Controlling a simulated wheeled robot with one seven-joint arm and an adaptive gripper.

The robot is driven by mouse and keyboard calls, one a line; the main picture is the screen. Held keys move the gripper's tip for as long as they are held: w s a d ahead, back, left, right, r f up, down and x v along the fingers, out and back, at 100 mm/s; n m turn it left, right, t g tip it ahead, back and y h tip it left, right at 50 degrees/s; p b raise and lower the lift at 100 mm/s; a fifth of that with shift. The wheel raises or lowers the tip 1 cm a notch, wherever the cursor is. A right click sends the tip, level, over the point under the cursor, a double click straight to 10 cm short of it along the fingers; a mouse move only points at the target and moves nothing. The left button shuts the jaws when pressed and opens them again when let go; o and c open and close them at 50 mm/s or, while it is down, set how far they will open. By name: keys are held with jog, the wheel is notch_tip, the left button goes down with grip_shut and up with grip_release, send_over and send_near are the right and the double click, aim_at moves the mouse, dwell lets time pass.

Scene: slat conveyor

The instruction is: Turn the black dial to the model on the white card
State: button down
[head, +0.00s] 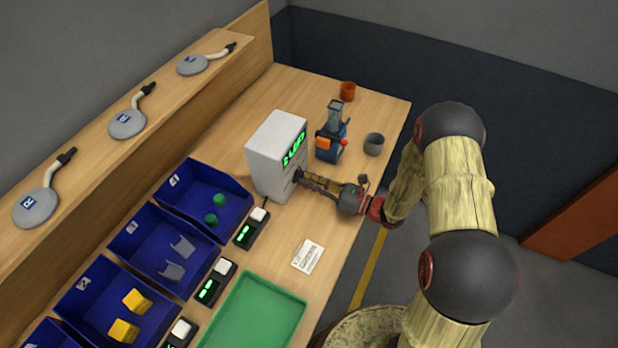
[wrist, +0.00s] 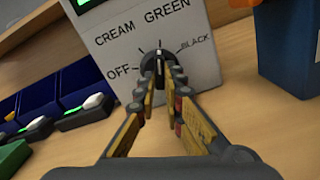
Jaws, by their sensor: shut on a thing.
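The black dial (wrist: 158,56) is on the front of a white box (head: 270,150), with OFF, CREAM, GREEN and BLACK printed around it. Its white mark stands roughly upright in the wrist view, between the words CREAM and GREEN. I cannot tell exactly which tick it meets. My gripper (wrist: 165,78) is shut on the dial, a finger on each side, partly hiding its lower part. In the head view my gripper (head: 301,178) reaches the box front from the right. The white card (head: 308,256) lies flat on the bench; its print is too small to read.
A blue machine (head: 330,140), a grey cup (head: 374,144) and an orange cup (head: 347,91) stand beyond the box. Blue bins (head: 165,248) with small parts, black display units (head: 251,229) and a green tray (head: 254,312) are on the near side.

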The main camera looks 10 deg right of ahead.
jog(key=shift+m, duration=0.3)
jog(key=c, duration=2)
grip_release()
jog(key=shift+o, duration=0.5)
jog(key=v, duration=1.2)
